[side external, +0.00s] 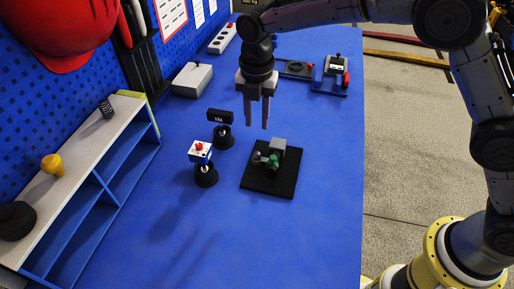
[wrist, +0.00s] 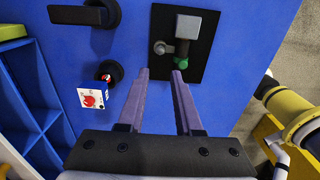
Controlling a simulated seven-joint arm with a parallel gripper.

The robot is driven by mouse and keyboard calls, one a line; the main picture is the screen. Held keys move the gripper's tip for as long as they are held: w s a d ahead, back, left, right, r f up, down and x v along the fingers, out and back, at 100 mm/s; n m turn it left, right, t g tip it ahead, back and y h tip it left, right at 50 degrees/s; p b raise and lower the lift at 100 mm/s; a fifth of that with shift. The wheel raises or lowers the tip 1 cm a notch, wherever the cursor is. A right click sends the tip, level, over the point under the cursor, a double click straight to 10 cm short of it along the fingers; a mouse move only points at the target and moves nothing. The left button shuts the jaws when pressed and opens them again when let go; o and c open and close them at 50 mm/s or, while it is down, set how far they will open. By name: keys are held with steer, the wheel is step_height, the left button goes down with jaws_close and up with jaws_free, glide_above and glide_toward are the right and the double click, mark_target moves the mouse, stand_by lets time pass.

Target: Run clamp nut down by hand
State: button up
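A clamp fixture sits on a black base plate (side external: 262,183) on the blue table; it has a grey block (side external: 279,145) and a green knob-like part (side external: 273,161), perhaps the clamp nut. A small grey round part (side external: 257,156) is beside the green part. In the wrist view the green part (wrist: 181,60) is just beyond the right fingertip, below the grey block (wrist: 188,27). My gripper (side external: 257,127) points down above the table, behind the plate in the side view. In the wrist view my gripper (wrist: 161,72) has its fingers apart with nothing between them.
A white box with a red button (side external: 200,152) and a black display (side external: 220,116) stand on round bases left of the plate. A shelf (side external: 95,150) holds a spring, a yellow knob and a black ring. The table in front of the plate is clear.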

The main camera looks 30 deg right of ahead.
mark_target(257, 153)
step_height(257, 153, down, 11)
steer(key=shift+f, duration=0.1)
stand_by(0.3)
jaws_close()
